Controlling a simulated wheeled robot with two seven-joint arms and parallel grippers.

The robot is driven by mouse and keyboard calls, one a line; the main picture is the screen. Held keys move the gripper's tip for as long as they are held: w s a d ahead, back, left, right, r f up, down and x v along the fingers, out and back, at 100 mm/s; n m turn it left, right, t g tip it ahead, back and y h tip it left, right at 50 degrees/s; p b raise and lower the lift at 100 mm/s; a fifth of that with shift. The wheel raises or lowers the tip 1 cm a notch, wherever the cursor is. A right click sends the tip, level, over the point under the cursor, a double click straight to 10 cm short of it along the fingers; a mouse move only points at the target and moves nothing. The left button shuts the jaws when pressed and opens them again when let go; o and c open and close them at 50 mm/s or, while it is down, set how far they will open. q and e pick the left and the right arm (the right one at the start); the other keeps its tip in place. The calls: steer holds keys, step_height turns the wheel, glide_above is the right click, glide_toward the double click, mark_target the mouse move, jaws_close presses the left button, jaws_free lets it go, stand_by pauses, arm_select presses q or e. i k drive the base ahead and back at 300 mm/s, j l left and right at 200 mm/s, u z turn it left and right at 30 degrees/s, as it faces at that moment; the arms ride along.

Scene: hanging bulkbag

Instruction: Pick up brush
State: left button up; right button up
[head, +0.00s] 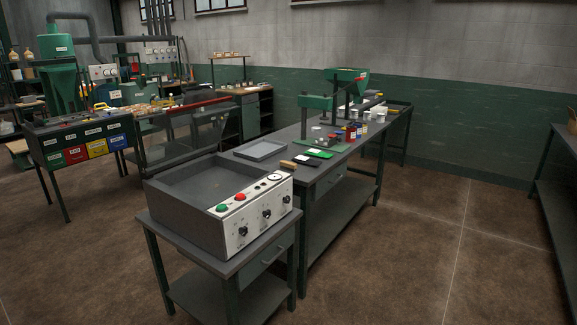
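A small tan, wooden-looking piece (287,163) lies near the front end of the long workbench, beside a dark flat block (305,160). It may be the brush or its handle, but it is too small to tell. Neither of my grippers is in view.
The long grey workbench (285,143) carries a grey tray (261,150), a green press (316,103) and several small jars. Brown floor (410,245) is clear at right.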

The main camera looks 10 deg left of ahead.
mark_target(287, 165)
steer(key=i+l, duration=0.1)
steer(key=i, duration=0.6)
steer(key=i+l, duration=0.1)
steer(key=i, duration=1.35)
steer(key=i+l, duration=0.15)
steer(key=i, duration=0.55)
steer(key=i+l+u, duration=0.1)
steer(key=i, duration=0.65)
